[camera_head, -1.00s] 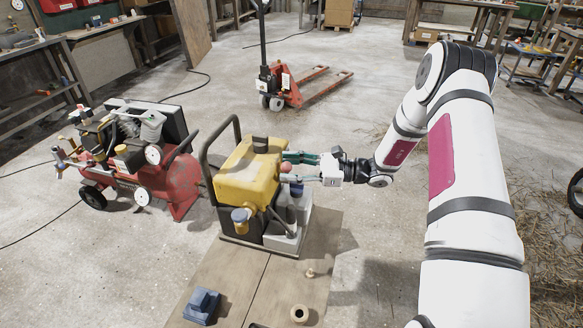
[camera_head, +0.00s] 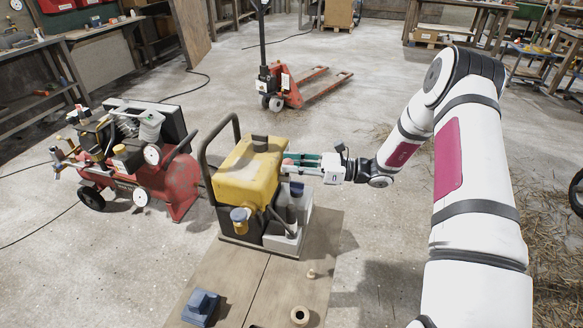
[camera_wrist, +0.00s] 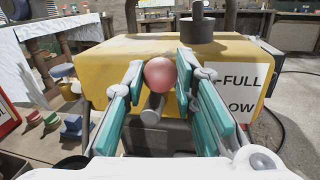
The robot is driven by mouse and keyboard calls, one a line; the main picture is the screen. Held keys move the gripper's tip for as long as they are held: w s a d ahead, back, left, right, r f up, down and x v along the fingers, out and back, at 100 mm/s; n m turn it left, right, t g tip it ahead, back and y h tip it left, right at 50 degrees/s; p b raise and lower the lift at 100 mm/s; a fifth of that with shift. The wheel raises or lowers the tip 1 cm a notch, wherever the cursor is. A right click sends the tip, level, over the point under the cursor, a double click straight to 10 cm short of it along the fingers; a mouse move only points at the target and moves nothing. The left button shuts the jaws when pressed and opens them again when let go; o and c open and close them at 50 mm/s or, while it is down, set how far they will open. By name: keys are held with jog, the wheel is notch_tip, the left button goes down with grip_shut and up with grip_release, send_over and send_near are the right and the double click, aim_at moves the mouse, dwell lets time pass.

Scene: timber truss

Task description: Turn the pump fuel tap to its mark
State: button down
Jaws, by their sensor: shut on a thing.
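The pump (camera_head: 250,172) has a yellow tank and a black tube frame and stands on a wooden board. The fuel tap shows as a pinkish-red ball knob (camera_wrist: 160,73) with a grey stem (camera_wrist: 152,108) below it, in front of the yellow tank (camera_wrist: 115,62). My gripper (camera_wrist: 160,70) has its teal finger pads on both sides of the ball, shut on it. In the head view my gripper (camera_head: 291,163) reaches the tank's right side from the right, and the knob is mostly hidden by the fingers. I cannot make out the tap's mark.
A white label reading "FULL" and "LOW" (camera_wrist: 232,90) is on the tank, right of the fingers. A red compressor (camera_head: 165,180) stands left of the pump. A blue block (camera_head: 201,306) and a ring (camera_head: 299,314) lie on the board (camera_head: 235,275).

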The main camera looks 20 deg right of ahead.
jog(key=m, duration=0.2)
jog(key=w+d+m+b, duration=0.1)
jog(key=m, duration=0.1)
jog(key=shift+w+f+t, duration=0.1)
jog(key=shift+f+t, duration=0.2)
jog(key=shift+f, duration=0.1)
jog(key=shift+w+d+f+m+t+b, duration=0.2)
jog(key=shift+f+m+t, duration=0.4)
jog(key=shift+m, duration=1.6)
jog(key=shift+w+d+f+m+t+b, duration=0.2)
jog(key=shift+f+m+t, duration=0.45)
jog(key=shift+m, duration=1.55)
jog(key=shift+w+f+m+t+b, duration=0.25)
jog(key=shift+f+m+t, duration=0.35)
jog(key=shift+m, duration=1.6)
jog(key=shift+f, duration=0.15)
jog(key=c, duration=1.3)
grip_release()
jog(key=v, duration=1.2)
jog(key=shift+r, duration=0.25)
